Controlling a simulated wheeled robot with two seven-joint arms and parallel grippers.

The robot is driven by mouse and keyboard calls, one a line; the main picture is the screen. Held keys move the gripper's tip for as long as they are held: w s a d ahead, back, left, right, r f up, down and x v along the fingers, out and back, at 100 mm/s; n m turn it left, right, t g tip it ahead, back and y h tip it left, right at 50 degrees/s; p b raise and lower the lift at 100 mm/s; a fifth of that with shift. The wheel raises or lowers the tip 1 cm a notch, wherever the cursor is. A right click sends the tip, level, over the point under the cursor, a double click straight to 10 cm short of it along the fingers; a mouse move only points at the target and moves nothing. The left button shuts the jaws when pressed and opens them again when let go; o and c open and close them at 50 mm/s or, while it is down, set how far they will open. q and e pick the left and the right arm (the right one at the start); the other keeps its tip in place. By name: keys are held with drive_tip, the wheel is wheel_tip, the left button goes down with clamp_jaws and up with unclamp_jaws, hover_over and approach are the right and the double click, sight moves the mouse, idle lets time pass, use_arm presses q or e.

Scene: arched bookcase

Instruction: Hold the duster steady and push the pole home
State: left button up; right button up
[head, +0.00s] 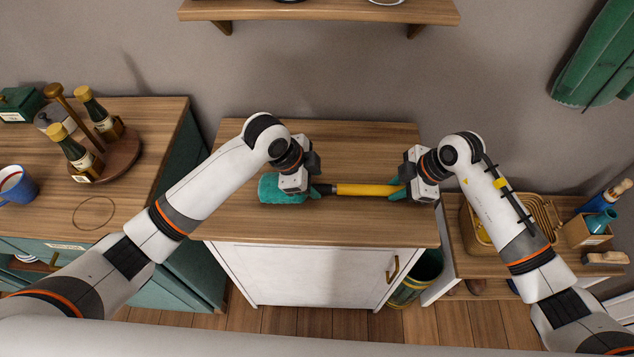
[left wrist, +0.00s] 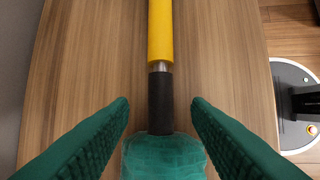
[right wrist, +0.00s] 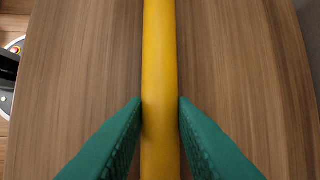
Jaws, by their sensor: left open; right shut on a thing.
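The teal duster head (head: 270,190) lies on the wooden cabinet top (head: 330,225), partly hidden under my left gripper (head: 316,190). Its black collar (left wrist: 160,100) points toward the yellow pole (head: 362,189). A short silver section (left wrist: 160,67) shows between the collar and the yellow part, in line with both. In the left wrist view my left gripper is open, its fingers on either side of the collar and duster with gaps. My right gripper (right wrist: 160,104) is shut on the yellow pole, a finger against each side. The pole's far end is hidden in the head view.
A wall shelf (head: 320,12) is above the cabinet. At left, a counter holds bottles (head: 75,155) and a blue mug (head: 17,185). At right, a lower surface holds a wicker basket (head: 545,213) and a box (head: 590,230). The cabinet top's front is clear.

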use_arm(q)
drive_tip(key=v, duration=0.9)
drive_tip(key=shift+r, duration=0.1)
use_arm(e)
drive_tip(key=o, duration=0.8)
drive_tip(key=shift+o, duration=0.2)
drive_tip(key=shift+r, duration=0.1)
